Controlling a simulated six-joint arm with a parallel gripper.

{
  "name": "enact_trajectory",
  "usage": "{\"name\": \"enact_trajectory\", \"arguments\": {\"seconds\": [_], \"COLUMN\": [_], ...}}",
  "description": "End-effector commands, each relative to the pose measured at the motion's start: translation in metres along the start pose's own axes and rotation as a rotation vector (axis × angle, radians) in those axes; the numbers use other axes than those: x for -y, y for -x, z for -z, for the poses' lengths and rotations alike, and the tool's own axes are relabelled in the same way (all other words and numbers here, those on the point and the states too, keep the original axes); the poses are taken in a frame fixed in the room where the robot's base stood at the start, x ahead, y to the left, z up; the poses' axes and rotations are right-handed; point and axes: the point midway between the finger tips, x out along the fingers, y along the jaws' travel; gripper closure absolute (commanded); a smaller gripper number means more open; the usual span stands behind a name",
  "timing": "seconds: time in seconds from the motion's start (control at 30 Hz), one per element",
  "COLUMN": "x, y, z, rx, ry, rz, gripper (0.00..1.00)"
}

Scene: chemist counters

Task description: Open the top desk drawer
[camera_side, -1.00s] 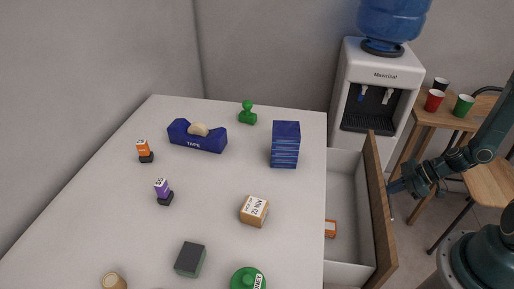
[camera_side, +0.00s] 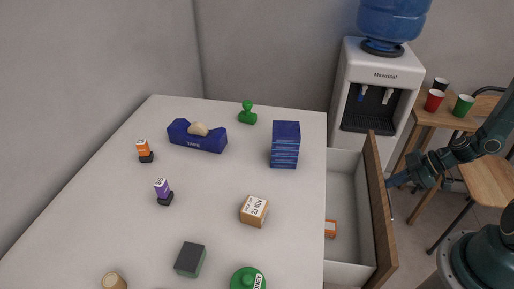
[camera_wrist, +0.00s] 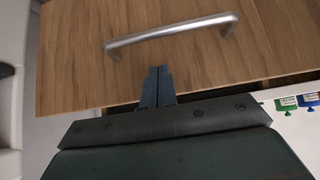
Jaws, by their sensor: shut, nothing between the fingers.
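The top desk drawer (camera_side: 347,196) is pulled out to the right of the white desk, with its white interior showing and a small orange-and-white box (camera_side: 330,229) inside. Its wooden front (camera_side: 379,206) also fills the upper part of the wrist view (camera_wrist: 200,65), where the metal bar handle (camera_wrist: 172,34) shows. My gripper (camera_side: 390,184) is beside the outer face of the drawer front. In the wrist view my gripper's fingers (camera_wrist: 158,72) are together and empty, just below the handle and apart from it in the picture. The handle is hidden in the side view.
The white desktop (camera_side: 225,185) holds a blue tape dispenser (camera_side: 197,137), a stack of blue boxes (camera_side: 286,145), a labelled box (camera_side: 254,211) and stamps. A water cooler (camera_side: 377,75) stands behind the drawer. A wooden table with cups and a chair (camera_side: 490,180) are at the right.

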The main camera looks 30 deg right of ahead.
Motion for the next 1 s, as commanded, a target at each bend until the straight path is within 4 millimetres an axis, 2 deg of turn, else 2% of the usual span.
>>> {"name": "enact_trajectory", "arguments": {"seconds": [1.0], "x": [-0.001], "y": [0.085], "z": [0.077], "rx": [0.002], "ry": [0.003], "rz": [-0.004], "gripper": [1.00]}}
